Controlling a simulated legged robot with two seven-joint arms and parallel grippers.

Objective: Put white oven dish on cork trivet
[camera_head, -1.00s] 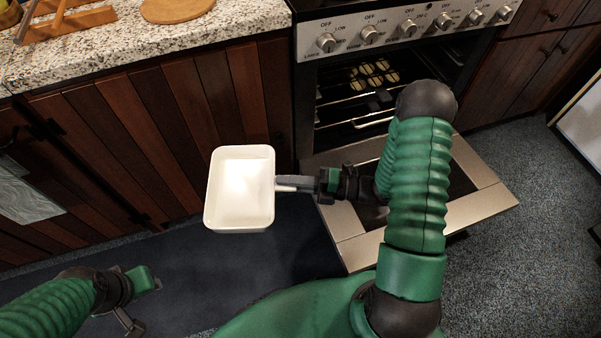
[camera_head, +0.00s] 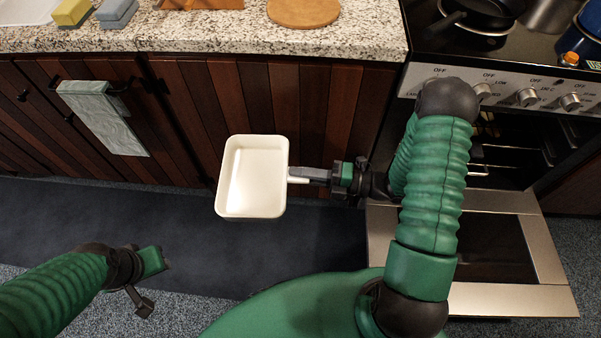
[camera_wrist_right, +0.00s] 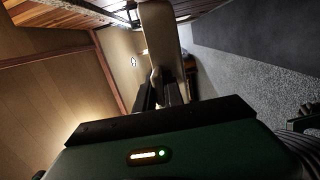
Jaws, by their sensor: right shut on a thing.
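The white oven dish (camera_head: 254,178) is a rectangular pan with a short handle, held in the air in front of the wooden cabinets. My right gripper (camera_head: 312,176) is shut on its handle at the dish's right side. In the right wrist view the dish (camera_wrist_right: 160,40) shows edge-on beyond the fingers (camera_wrist_right: 165,90). The dish looks empty. The round cork trivet (camera_head: 303,11) lies on the granite counter at the top, behind and right of the dish, partly cut by the frame edge. My left gripper (camera_head: 152,282) is open and empty at lower left.
The oven door (camera_head: 470,245) hangs open at the right, below the stove knobs. A pan (camera_head: 480,12) and a blue pot (camera_head: 585,40) stand on the stove. Sponges (camera_head: 95,12) and a wooden tray (camera_head: 200,3) are on the counter. A towel (camera_head: 105,115) hangs on the cabinet. The counter between tray and trivet is clear.

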